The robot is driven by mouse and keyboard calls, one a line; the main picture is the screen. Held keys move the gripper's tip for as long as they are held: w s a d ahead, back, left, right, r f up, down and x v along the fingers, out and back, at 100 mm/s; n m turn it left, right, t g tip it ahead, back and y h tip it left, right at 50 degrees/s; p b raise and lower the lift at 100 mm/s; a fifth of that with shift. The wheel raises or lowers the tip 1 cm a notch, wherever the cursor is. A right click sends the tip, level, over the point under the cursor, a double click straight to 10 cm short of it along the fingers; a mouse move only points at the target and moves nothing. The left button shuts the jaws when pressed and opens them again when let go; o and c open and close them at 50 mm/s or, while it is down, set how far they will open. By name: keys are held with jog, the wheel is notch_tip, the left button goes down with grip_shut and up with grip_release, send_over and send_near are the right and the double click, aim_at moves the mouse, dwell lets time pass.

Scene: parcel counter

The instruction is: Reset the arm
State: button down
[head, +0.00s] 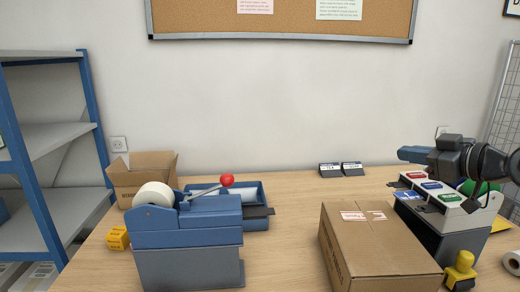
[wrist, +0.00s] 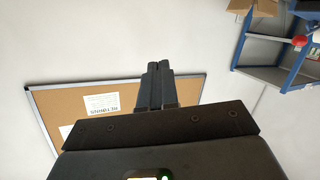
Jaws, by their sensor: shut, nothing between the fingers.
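My gripper (head: 403,154) is at the right of the head view, level and pointing left, above a bank of coloured-label slots. In the wrist view its two dark fingers (wrist: 159,68) lie together, shut with nothing between them. They point into open air with the pale wall behind. The wrist view is turned over, with a corkboard (wrist: 65,98) below left of the fingers.
A blue tape dispenser machine (head: 190,225) with a red-knobbed lever stands on the wooden counter (head: 285,225). A closed carton (head: 375,245), a yellow-handled stamp (head: 461,268) and the slotted unit (head: 440,215) are at right. An open box (head: 140,180) stands at left, near blue shelving (head: 95,120).

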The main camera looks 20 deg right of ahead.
jog(key=s+a+f+m+t+h, duration=0.15)
jog(key=s+a+f+m, duration=0.25)
jog(key=a+f, duration=0.55)
jog(key=s+a+f+m+h, duration=0.2)
jog(key=s+a+f+m, duration=0.25)
jog(key=a+f, duration=0.5)
jog(key=s+a+f+g, duration=0.1)
jog(key=s+a+f, duration=0.1)
jog(key=s+a, duration=0.35)
jog(key=s+a+f+g, duration=0.1)
jog(key=s+a+f, duration=0.2)
jog(key=s, duration=0.5)
jog(key=s+r+n+y, duration=0.1)
jog(key=s+r+n, duration=0.1)
jog(key=s, duration=0.7)
jog(key=s+r+n, duration=0.2)
jog(key=s, duration=0.7)
notch_tip(320, 180, down, 10)
jog(key=b, duration=1)
jog(key=shift+s, duration=0.15)
